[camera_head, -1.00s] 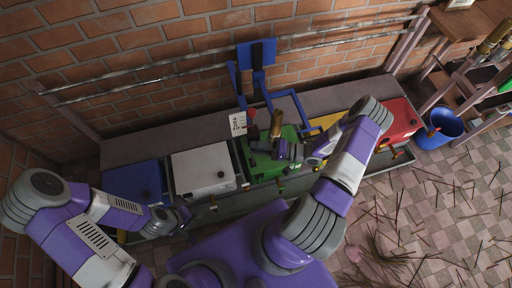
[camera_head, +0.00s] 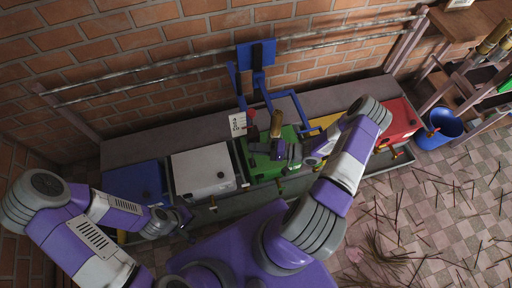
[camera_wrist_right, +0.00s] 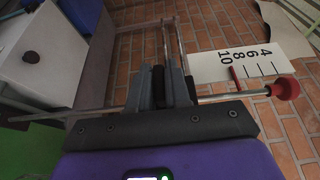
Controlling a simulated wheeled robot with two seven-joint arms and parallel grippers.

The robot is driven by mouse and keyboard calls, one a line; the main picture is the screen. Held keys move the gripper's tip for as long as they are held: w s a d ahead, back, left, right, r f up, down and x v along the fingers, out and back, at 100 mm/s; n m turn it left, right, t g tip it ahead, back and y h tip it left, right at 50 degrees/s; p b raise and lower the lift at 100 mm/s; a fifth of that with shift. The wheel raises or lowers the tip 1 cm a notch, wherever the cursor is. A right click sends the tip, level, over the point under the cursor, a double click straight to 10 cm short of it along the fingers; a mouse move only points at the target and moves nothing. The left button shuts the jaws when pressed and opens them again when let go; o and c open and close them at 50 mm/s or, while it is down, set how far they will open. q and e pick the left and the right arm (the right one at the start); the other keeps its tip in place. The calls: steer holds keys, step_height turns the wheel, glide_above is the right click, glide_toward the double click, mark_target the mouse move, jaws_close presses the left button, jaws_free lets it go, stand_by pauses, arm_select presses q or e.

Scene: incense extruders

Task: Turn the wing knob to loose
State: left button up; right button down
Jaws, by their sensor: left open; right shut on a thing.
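My right gripper (camera_head: 291,153) is over the green extruder box (camera_head: 262,170). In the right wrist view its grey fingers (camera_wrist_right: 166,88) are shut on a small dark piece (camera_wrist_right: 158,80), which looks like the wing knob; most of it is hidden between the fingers. A thin metal rod (camera_wrist_right: 235,94) with a red ball end (camera_wrist_right: 285,88) passes by the fingers. A white scale card (camera_wrist_right: 232,61) with numbers and a red pointer (camera_wrist_right: 236,78) is beside the rod. My left gripper (camera_head: 182,217) is open, low in front of the white box, away from the green one.
A blue box (camera_head: 133,182), a white box (camera_head: 203,171) and a red box (camera_head: 397,120) share the long bench with the green one. A brass piece (camera_head: 276,124) stands up beside the right gripper. A blue bucket (camera_head: 438,128) is on the floor at right.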

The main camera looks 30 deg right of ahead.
steer(key=g+h+p, duration=0.1)
steer(key=p, duration=0.1)
steer(key=n+g+h+p, duration=0.1)
steer(key=h+p, duration=0.1)
steer(key=p, duration=0.1)
steer(key=n+h+p, duration=0.1)
steer(key=h+p, duration=0.1)
steer(key=shift+w+r+g+p, duration=0.1)
steer(key=shift+r+g+p, duration=0.2)
steer(key=shift+r+g, duration=0.1)
steer(key=shift+f+g+h+p, duration=0.15)
steer(key=shift+g+h+p, duration=0.25)
steer(key=shift+h, duration=0.5)
steer(key=n+h+p, duration=0.1)
steer(key=h, duration=0.1)
steer(key=shift+a+f+g+h, duration=0.1)
steer(key=shift+g+h, duration=0.2)
steer(key=shift+g, duration=0.1)
steer(key=g+h, duration=0.1)
steer(key=h, duration=0.2)
steer(key=shift+w+n+h, duration=0.1)
steer(key=shift+n+h, duration=0.2)
steer(key=shift+n, duration=0.1)
steer(key=shift+f+n+g+h, duration=0.1)
steer(key=shift+n+g+h, duration=0.2)
steer(key=shift+h, duration=0.9)
steer(key=c, duration=1.2)
jaws_free()
steer(key=shift+o, duration=0.2)
